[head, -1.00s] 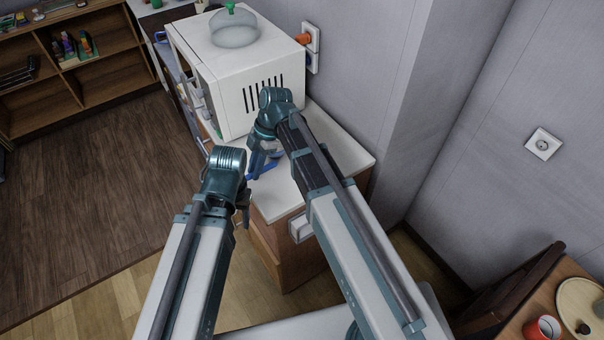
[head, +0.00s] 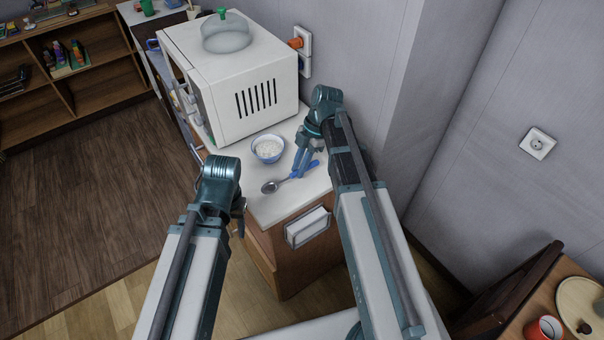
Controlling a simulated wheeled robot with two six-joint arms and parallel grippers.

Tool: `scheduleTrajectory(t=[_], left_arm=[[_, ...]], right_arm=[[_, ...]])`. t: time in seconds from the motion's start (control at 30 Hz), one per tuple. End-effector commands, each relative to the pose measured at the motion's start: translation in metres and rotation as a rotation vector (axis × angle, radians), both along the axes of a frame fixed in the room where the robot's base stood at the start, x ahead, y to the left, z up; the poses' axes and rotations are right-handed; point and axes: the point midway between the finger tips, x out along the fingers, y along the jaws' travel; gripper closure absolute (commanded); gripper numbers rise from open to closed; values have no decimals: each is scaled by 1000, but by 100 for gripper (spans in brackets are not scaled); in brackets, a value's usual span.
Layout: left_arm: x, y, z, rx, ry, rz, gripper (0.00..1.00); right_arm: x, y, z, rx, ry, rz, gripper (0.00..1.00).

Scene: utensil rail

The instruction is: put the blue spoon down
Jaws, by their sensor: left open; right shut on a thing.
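The blue spoon (head: 292,178) has a blue handle and a grey metal bowl that points left. It is over the front part of the white counter top (head: 262,208); I cannot tell whether it touches the surface. My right gripper (head: 301,172) points down and is shut on the spoon's handle. My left gripper (head: 239,222) is open and empty, at the counter's front left edge, apart from the spoon. Its fingers are partly hidden by my arm.
A blue-rimmed bowl of white contents (head: 268,149) stands behind the spoon. A white microwave (head: 240,85) with a glass dome (head: 226,34) on top fills the counter's back. A white holder (head: 307,227) hangs on the cabinet front. Bare counter lies left of the spoon.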

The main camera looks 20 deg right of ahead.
Motion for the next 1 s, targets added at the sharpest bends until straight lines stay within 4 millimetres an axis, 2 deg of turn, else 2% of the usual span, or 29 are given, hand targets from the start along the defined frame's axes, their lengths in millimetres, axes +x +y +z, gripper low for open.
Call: scheduleTrajectory(t=[0.07, 0.1, 0.3, 0.73, 0.77, 0.8, 0.9, 1.0], left_arm=[[0, 0, -2, 0, 0, 0, 48], [0, 0, -12, 0, 0, 0, 48], [0, 0, -37, 0, 0, 0, 48], [0, 0, -40, 0, 0, 0, 48], [0, 0, -39, 0, 0, 0, 48], [0, 0, -38, 0, 0, 0, 48], [0, 0, -38, 0, 0, 0, 48], [0, 0, -38, 0, 0, 0, 48]], right_arm=[[0, -11, -2, 0, 1, -4, 100], [0, -9, -12, 0, 0, -1, 100], [0, -8, -37, 0, -1, 0, 100], [0, -8, -40, 0, -1, 0, 100], [0, -8, -39, 0, -1, 0, 77], [0, -8, -38, 0, -1, 0, 70], [0, -8, -38, 0, -1, 0, 52], [0, -8, -38, 0, -1, 0, 49]])
